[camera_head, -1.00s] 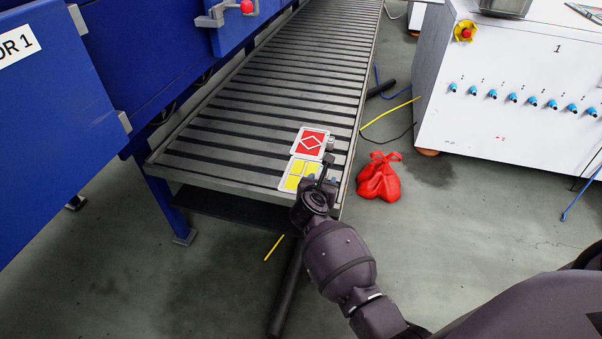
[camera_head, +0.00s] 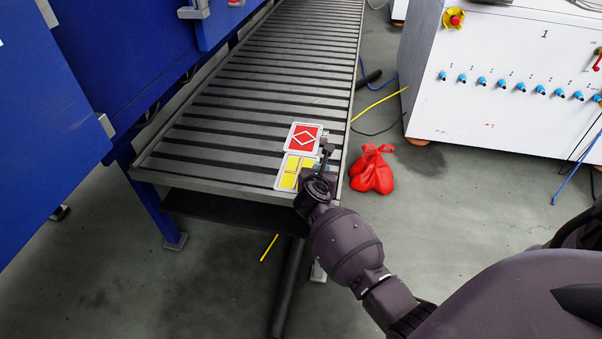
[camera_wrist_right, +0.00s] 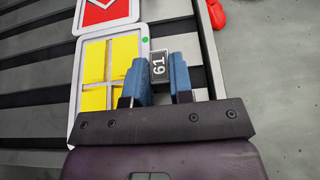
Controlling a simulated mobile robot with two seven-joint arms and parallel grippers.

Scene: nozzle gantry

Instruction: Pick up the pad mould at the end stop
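The pad mould with the yellow panels (camera_head: 292,180) lies flat at the near end of the roller conveyor. In the right wrist view its yellow panels (camera_wrist_right: 96,72) fill the left, in a pale frame. A dark tag (camera_wrist_right: 159,66) reading 61 or 19 is at the mould's right edge. My right gripper (camera_wrist_right: 160,72) has a blue finger on each side of this tag. The fingers look very close to it, but I cannot tell whether they press on it. In the head view my right gripper (camera_head: 322,168) is over the mould's right edge and partly hides it. My left gripper is out of view.
A red-panelled mould (camera_head: 302,137) lies just behind the yellow one. The conveyor (camera_head: 230,125) runs away from me beside blue machinery (camera_head: 50,110). A red bag (camera_head: 372,172) lies on the floor to the right, before a white cabinet (camera_head: 500,120).

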